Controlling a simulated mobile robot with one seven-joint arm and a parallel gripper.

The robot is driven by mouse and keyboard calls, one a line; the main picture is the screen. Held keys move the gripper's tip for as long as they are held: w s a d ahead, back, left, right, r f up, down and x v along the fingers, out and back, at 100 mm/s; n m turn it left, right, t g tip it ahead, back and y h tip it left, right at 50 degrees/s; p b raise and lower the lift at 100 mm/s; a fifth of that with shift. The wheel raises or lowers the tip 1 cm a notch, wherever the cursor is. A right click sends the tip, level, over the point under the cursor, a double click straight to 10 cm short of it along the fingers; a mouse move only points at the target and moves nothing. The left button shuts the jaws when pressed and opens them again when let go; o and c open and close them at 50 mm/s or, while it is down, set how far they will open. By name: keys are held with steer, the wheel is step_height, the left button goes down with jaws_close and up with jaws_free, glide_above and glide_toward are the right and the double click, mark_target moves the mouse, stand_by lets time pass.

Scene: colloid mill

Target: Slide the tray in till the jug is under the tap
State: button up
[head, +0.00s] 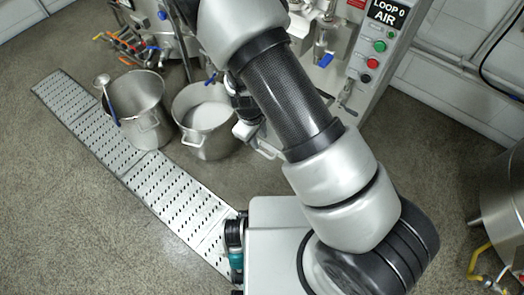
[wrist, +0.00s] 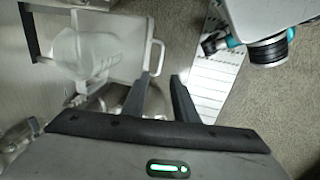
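In the wrist view, the tray (wrist: 128,38) is a pale grey plate at upper left, with a loop handle (wrist: 157,57) on its right edge. A translucent whitish jug (wrist: 85,52) is on the tray, toward its left side. My gripper (wrist: 161,77) is open, with a clear gap between its dark fingers. Its fingertips are close to the handle; I cannot tell whether they touch it. In the head view, my arm hides the jug and most of the tray, and I cannot make out the gripper. I cannot single out the tap in either view.
Two steel pots, one with a ladle (head: 137,98) and one with white contents (head: 204,118), stand left of my arm by a floor drain grate (head: 160,185). The machine's control panel (head: 382,45) is at upper right. A steel vessel (head: 505,200) stands far right. Floor between is clear.

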step_height(320, 180, down, 10)
steer(key=w+d+b, duration=0.1)
steer(key=b, duration=0.1)
steer(key=shift+w+f, duration=0.2)
steer(key=shift+w, duration=0.05)
steer(key=shift+d, duration=0.1)
jaws_close()
stand_by(1.2)
